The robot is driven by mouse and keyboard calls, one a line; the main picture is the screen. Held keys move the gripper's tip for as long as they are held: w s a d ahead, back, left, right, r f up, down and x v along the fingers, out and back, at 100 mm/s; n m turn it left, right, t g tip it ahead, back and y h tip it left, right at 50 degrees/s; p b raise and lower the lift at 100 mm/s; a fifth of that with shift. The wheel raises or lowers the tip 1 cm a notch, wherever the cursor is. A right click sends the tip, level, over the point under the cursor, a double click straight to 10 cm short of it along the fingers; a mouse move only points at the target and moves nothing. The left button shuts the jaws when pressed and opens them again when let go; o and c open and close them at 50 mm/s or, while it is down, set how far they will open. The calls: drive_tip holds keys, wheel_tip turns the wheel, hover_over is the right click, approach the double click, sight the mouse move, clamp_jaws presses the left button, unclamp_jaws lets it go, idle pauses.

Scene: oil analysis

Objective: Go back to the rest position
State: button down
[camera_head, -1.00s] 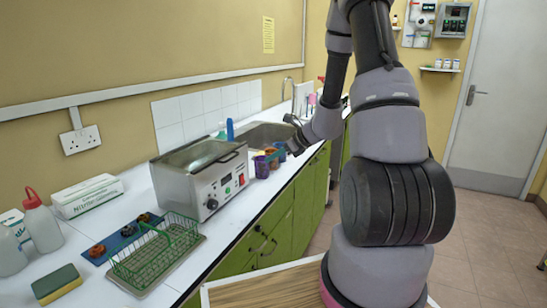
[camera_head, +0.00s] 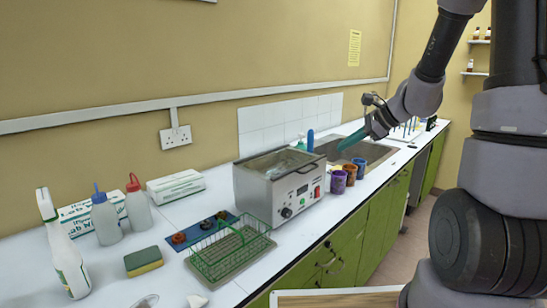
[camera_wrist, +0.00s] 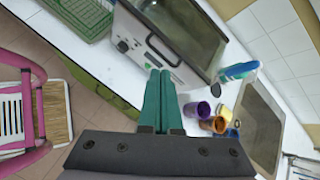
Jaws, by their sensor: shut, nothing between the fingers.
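My gripper (camera_head: 362,138) is raised above the counter near the sink in the head view. In the wrist view its green fingers (camera_wrist: 160,98) lie side by side, shut and empty. The metal water bath (camera_head: 281,186), with a control panel and red switch, stands to the left of my gripper. Purple, orange and blue cups (camera_head: 338,182) stand in a row on the counter between the bath and the sink, below my gripper. The cups also show in the wrist view (camera_wrist: 199,118), to the right of the fingers.
A green wire basket (camera_head: 230,251) sits on the counter beside a blue mat (camera_head: 200,233) with small round parts. Bottles (camera_head: 105,217), a glove box (camera_head: 175,187) and a sponge (camera_head: 143,262) stand at left. The sink (camera_head: 355,150) lies behind the cups. Floor shows to the right.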

drive_tip(key=s+d+r+n+h, duration=0.1)
drive_tip(key=s+r+n+h, duration=0.2)
drive_tip(key=s+r+n, duration=0.4)
drive_tip(key=s+d+r+n+t+h, duration=0.1)
drive_tip(key=s+r+n+h, duration=0.2)
drive_tip(key=s+r+n, duration=0.5)
drive_tip(key=shift+s+d+r+t, duration=0.2)
drive_tip(key=shift+s+r+t, duration=0.1)
drive_tip(key=shift+s, duration=2.5)
